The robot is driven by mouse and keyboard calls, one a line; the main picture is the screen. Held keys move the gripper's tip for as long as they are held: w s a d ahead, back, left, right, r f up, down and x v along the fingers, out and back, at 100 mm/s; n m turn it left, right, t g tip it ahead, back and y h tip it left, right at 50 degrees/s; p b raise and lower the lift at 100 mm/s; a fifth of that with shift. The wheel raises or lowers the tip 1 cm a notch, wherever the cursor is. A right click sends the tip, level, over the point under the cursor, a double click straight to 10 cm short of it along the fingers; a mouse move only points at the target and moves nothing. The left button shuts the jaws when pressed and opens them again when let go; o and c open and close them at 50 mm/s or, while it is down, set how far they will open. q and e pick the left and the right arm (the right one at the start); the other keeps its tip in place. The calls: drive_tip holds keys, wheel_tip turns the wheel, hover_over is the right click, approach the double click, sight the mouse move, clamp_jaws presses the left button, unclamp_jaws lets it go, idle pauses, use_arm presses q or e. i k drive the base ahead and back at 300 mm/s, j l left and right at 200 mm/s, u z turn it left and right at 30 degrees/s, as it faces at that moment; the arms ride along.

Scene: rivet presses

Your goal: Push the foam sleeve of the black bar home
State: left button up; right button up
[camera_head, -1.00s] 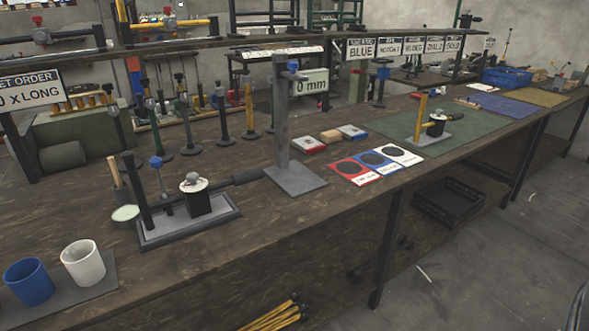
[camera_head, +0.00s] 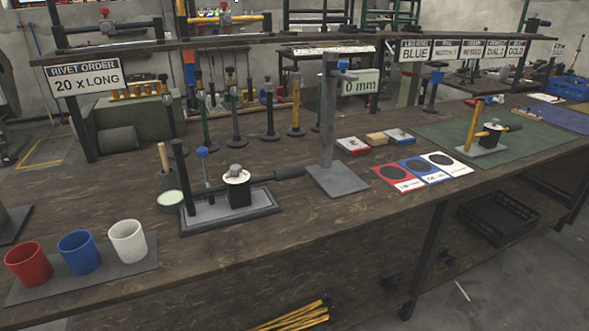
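A press with a black post (camera_head: 184,180) stands in a grey rectangular tray (camera_head: 230,213) on the workbench. It has a black block (camera_head: 239,192) topped by a white dial, and a thin rod with a blue knob (camera_head: 202,153). A black bar runs from the block to the right, and its thicker dark end (camera_head: 290,172) looks like the foam sleeve. It ends near the tall grey stand; I cannot tell how far the sleeve sits on the bar. Neither of my grippers is in view.
Red (camera_head: 28,264), blue (camera_head: 78,252) and white (camera_head: 128,241) cups stand on a dark mat at front left. A tall grey stand (camera_head: 328,120) is right of the press. A yellow press (camera_head: 474,124) stands on a green mat. The bench front by the press is clear.

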sight(289, 173)
drive_tip(key=i+l+z, duration=0.1)
drive_tip(key=i+l, duration=0.15)
drive_tip(key=l, duration=0.2)
drive_tip(key=i+l+z, duration=0.1)
drive_tip(key=i+l, duration=0.15)
drive_tip(key=l, duration=0.2)
drive_tip(key=i+l+z, duration=0.1)
drive_tip(key=i+l, duration=0.15)
drive_tip(key=l, duration=0.15)
